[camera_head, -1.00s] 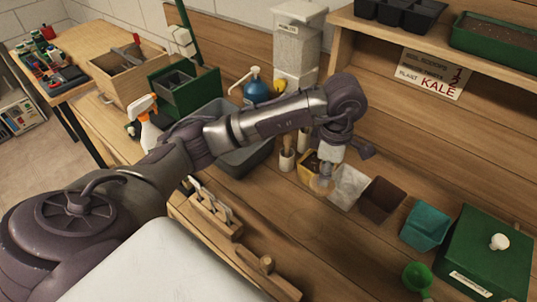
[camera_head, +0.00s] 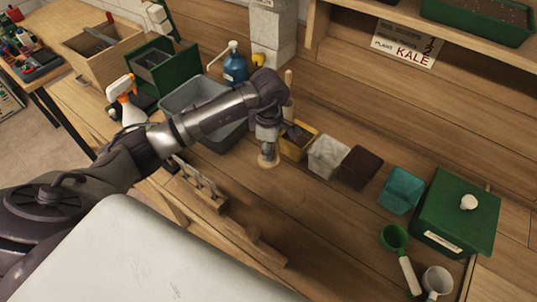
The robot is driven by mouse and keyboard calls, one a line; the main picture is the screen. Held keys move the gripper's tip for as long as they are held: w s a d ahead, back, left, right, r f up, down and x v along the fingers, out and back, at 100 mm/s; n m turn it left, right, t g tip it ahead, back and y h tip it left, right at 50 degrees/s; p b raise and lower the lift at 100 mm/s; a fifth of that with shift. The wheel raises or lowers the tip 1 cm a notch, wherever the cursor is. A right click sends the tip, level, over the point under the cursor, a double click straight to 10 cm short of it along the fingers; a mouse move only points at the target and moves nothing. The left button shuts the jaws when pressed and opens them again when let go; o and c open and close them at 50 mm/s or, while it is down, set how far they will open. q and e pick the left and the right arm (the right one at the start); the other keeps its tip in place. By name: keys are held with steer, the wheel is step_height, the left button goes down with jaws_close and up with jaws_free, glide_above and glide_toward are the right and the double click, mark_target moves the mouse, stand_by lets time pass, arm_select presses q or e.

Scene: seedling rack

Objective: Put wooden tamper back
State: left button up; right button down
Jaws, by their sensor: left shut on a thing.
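My left gripper (camera_head: 267,134) points down over the bench, left of the yellow pot. It is shut on the wooden tamper (camera_head: 268,162), whose pale round foot shows just below the fingers. The foot is close to the bench top; I cannot tell whether it touches. The fingers hide most of the tamper's handle. The yellow pot (camera_head: 312,131) holds something dark and is partly behind the gripper. My right gripper is not in view.
To the right stand a whitish pot (camera_head: 328,157), a brown pot (camera_head: 360,168), a teal pot (camera_head: 400,190) and a green box (camera_head: 455,212). A grey tub (camera_head: 222,142) is behind my arm. A wooden tool holder (camera_head: 203,190) is at the front edge. The bench centre is clear.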

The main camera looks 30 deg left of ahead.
arm_select(q)
step_height(320, 180, down, 3)
steer(key=shift+f+p, duration=0.15)
steer(key=shift+p, duration=0.55)
steer(key=shift+f, duration=0.3)
steer(key=shift+f, duration=0.1)
steer(key=shift+f, duration=0.15)
steer(key=o, duration=1.1)
